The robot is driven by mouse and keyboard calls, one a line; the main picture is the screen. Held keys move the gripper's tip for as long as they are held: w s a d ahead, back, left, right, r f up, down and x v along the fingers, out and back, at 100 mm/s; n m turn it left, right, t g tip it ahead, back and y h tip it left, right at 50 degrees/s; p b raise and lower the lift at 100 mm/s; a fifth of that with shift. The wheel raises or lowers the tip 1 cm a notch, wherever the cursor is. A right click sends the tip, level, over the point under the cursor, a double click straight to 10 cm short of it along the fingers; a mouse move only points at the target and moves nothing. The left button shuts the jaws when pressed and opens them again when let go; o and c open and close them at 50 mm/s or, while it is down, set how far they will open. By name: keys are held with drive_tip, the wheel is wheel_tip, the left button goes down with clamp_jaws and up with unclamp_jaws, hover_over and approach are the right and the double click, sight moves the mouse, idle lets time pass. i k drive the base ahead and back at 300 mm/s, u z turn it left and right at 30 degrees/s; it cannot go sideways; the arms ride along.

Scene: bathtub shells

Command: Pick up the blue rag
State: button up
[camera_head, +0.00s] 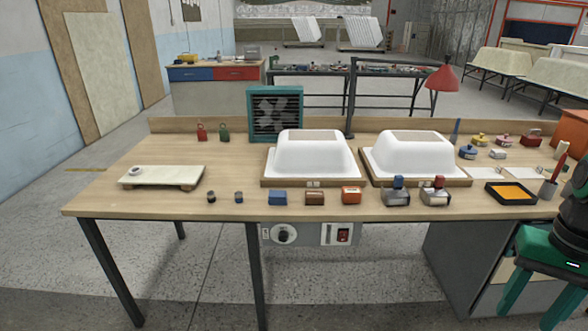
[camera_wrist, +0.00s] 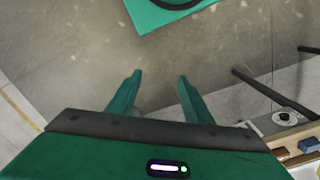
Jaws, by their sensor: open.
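A small blue block-shaped thing (camera_head: 278,198), which may be the folded blue rag, lies at the front edge of the workbench (camera_head: 235,172), left of the middle. A brown piece (camera_head: 315,198) and an orange piece (camera_head: 351,195) lie to its right. A blue piece (camera_wrist: 309,145) also shows at the right edge of the wrist view. My gripper (camera_head: 535,302) is at the lower right of the head view, in front of the bench and well apart from the blue thing. In the wrist view my gripper (camera_wrist: 160,76) is open with nothing between its fingers.
Two white tub shells (camera_head: 312,155) (camera_head: 413,153) stand on the bench behind the front row. Two tools with blue and red tops (camera_head: 396,192) (camera_head: 436,192) and an orange tray (camera_head: 511,193) lie to the right. A teal fan (camera_head: 275,112) stands behind.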

sight(276, 197)
drive_tip(key=k, duration=0.6)
drive_tip(key=u, duration=0.3)
drive_tip(key=i, duration=0.45)
drive_tip(key=u, duration=0.9)
drive_tip(key=i, duration=1.55)
drive_tip(key=z, duration=0.2)
